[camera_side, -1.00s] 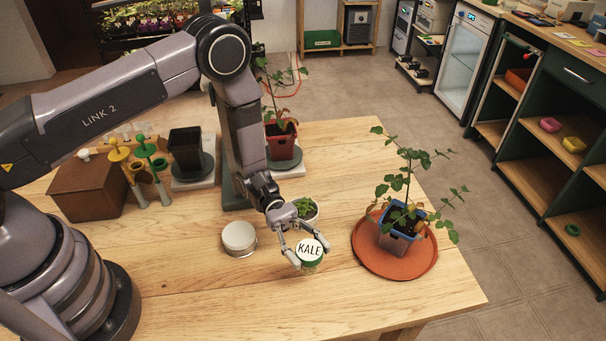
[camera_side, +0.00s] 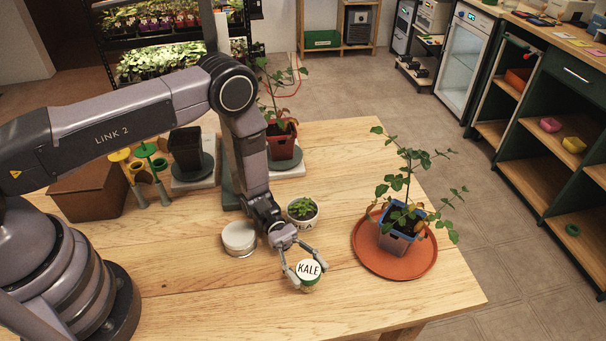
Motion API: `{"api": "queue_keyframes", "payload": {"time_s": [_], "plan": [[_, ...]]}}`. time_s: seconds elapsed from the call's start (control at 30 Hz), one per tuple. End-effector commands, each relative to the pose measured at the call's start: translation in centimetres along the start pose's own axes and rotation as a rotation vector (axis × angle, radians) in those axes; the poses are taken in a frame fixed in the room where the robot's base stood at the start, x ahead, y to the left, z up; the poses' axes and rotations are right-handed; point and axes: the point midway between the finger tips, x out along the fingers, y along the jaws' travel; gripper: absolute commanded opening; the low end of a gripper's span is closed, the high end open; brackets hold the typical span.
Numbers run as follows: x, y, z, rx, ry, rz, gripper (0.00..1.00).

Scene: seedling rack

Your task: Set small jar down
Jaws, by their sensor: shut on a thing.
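The small jar (camera_side: 308,271) has a white lid lettered KALE and a green band below it. My gripper (camera_side: 306,276) is shut on the jar, one finger on each side. The jar is over the wooden table (camera_side: 380,298), near its front right part. Whether its base touches the wood is hard to tell from this angle.
A round white tin (camera_side: 239,239) stands left of my gripper. A small white pot with a green plant (camera_side: 302,211) is just behind. A blue pot (camera_side: 398,238) with a tall plant stands on an orange saucer (camera_side: 367,262) to the right. The table's front is clear.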

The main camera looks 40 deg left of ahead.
Motion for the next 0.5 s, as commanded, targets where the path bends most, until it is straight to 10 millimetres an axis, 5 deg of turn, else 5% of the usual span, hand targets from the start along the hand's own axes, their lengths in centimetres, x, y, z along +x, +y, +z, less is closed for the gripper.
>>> {"api": "queue_keyframes", "payload": {"time_s": [0.5], "plan": [[0.00, 0.00, -0.72, -0.001, -0.001, 0.000, 0.10]]}}
